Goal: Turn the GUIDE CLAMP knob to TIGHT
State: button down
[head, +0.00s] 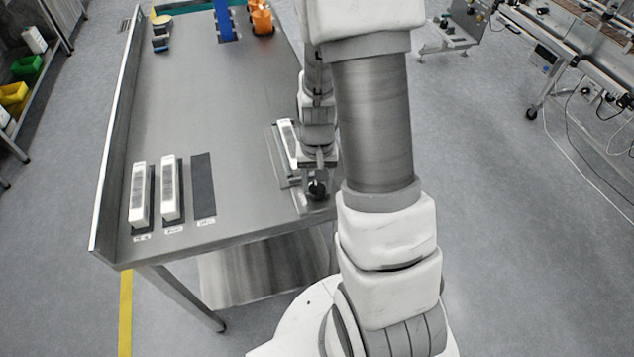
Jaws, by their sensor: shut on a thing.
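The guide clamp fixture (283,168) is a grey metal plate near the right front edge of the steel table, with a white block (289,143) standing in it. A black knob (317,190) sits at the front end of the fixture. My gripper (319,167) is over this end of the fixture, shut on the knob. The fingertips are small and partly hidden. The knob's markings and its pointer are too small to read from here.
Two white blocks (138,195) (170,190) stand on dark pads at the table's front left, beside an empty dark pad (203,188). Blue (224,20) and orange (262,18) items stand at the far end. The table's middle (215,100) is clear.

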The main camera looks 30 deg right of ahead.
aim_at(317, 187)
jog(key=shift+c, duration=1.8)
grip_release()
notch_tip(317, 187, up, 18)
jog(key=p, duration=0.2)
jog(key=shift+f, duration=0.25)
jog(key=s+a+r+n+t, duration=0.5)
jog(key=s+a+r, duration=0.4)
jog(key=s+r, duration=0.2)
jog(key=shift+a+r+t, duration=0.2)
jog(key=shift+r+t, duration=0.1)
jog(key=shift+r, duration=0.6)
